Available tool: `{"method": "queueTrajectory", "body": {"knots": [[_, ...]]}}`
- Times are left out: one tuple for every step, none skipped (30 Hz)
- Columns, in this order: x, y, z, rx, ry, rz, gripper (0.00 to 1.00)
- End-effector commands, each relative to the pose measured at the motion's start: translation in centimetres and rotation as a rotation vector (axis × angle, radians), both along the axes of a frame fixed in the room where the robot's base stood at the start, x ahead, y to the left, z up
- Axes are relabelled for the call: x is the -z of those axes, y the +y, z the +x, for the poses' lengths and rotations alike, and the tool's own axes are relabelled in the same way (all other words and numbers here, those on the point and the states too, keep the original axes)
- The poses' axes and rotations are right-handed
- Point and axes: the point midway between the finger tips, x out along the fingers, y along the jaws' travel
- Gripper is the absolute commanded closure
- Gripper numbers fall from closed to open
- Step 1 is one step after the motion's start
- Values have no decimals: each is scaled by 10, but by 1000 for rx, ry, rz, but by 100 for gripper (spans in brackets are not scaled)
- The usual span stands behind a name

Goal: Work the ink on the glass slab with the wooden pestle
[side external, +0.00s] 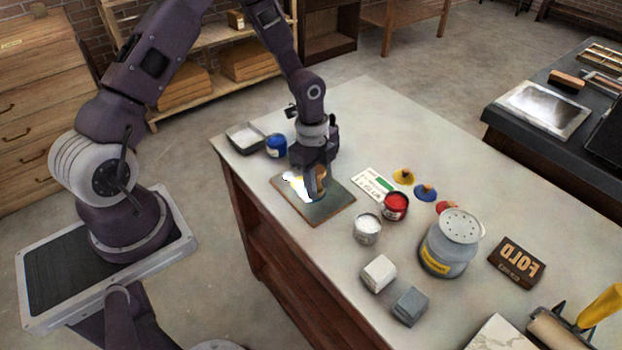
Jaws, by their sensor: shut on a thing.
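The glass slab (332,206) is a dark green-grey square lying flat near the table's left edge. My gripper (312,188) points down over the slab and is shut on the wooden pestle (321,183), a brown piece partly hidden behind the fingers. The pestle's lower end is at or just above the slab; I cannot tell if it touches.
A blue tin (276,146) and a grey tray (245,136) stand behind the slab. To the right are a label card (373,185), a red tin (395,206), a white tin (367,229), colour blobs (403,176), a grey canister (448,245) and two blocks (379,273).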

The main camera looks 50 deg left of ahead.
Motion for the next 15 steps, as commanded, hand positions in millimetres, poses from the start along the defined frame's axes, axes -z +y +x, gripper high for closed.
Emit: {"method": "queueTrajectory", "body": {"knots": [[0,0,5,0,0,0,100],[0,2,6,-1,-1,0,100],[0,7,5,-4,-1,0,100],[0,10,5,-4,-1,0,100],[0,12,5,-3,-1,0,100],[0,16,5,-3,-1,0,100],[0,19,5,-4,-1,0,100],[0,22,5,-3,-1,0,100],[0,26,5,-3,0,0,100],[0,29,5,-3,1,1,100],[0,31,5,-3,1,1,100],[0,35,5,-3,2,1,100],[0,38,4,-3,2,1,100],[0,40,4,-3,2,1,100],[0,44,4,-3,2,1,100]]}}
